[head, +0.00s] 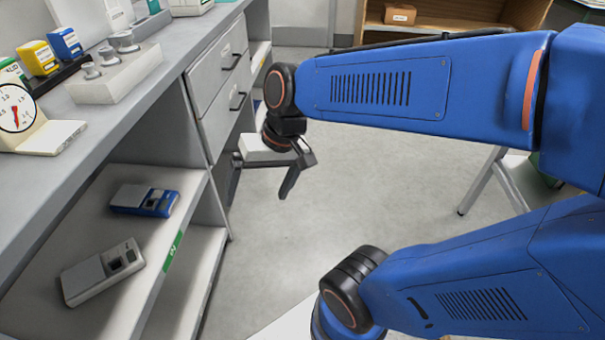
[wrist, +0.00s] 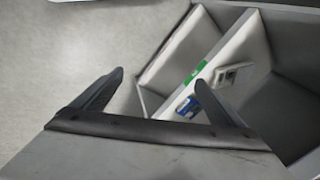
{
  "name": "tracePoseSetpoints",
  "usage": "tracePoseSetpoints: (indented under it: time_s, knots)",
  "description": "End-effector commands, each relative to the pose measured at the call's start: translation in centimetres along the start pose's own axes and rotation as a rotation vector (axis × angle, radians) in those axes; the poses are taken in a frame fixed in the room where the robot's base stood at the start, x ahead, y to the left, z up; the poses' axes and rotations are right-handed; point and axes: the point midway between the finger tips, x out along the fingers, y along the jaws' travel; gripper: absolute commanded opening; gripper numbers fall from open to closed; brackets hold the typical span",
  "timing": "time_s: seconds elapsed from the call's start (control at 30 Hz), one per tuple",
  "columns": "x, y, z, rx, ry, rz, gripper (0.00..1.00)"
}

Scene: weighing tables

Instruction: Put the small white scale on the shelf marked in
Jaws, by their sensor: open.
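A small whitish-grey scale (head: 103,271) with a dark display lies on the open shelf (head: 75,225) under the left counter. It also shows in the wrist view (wrist: 232,74). A second, blue and grey device (head: 145,200) lies farther along the same shelf, apart from it, and shows in the wrist view (wrist: 187,107). A green label (head: 172,251) is on this shelf's front edge; its writing is too small to read. My gripper (wrist: 160,80) is open, with nothing between its fingers. It hangs in front of the drawers, away from both devices.
A dial scale (head: 20,118) and a block with metal weights (head: 115,70) stand on the counter. Drawers with handles (head: 222,90) are beside the shelves. A lower shelf (head: 190,275) looks empty. The floor (head: 365,195) between cabinet and table legs (head: 483,180) is clear.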

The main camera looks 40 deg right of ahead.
Motion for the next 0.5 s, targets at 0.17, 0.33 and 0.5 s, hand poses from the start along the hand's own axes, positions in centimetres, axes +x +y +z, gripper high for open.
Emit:
tracePoseSetpoints:
  time_s: [0.17, 0.33, 0.5]
  knots:
    - [-3.0, 4.0, 0.8, -0.125, 0.136, 0.125, 0.92]
    - [-5.0, 6.7, 1.3, -0.206, 0.221, 0.225, 0.92]
    - [-6.0, 7.9, 1.6, -0.24, 0.256, 0.272, 0.92]
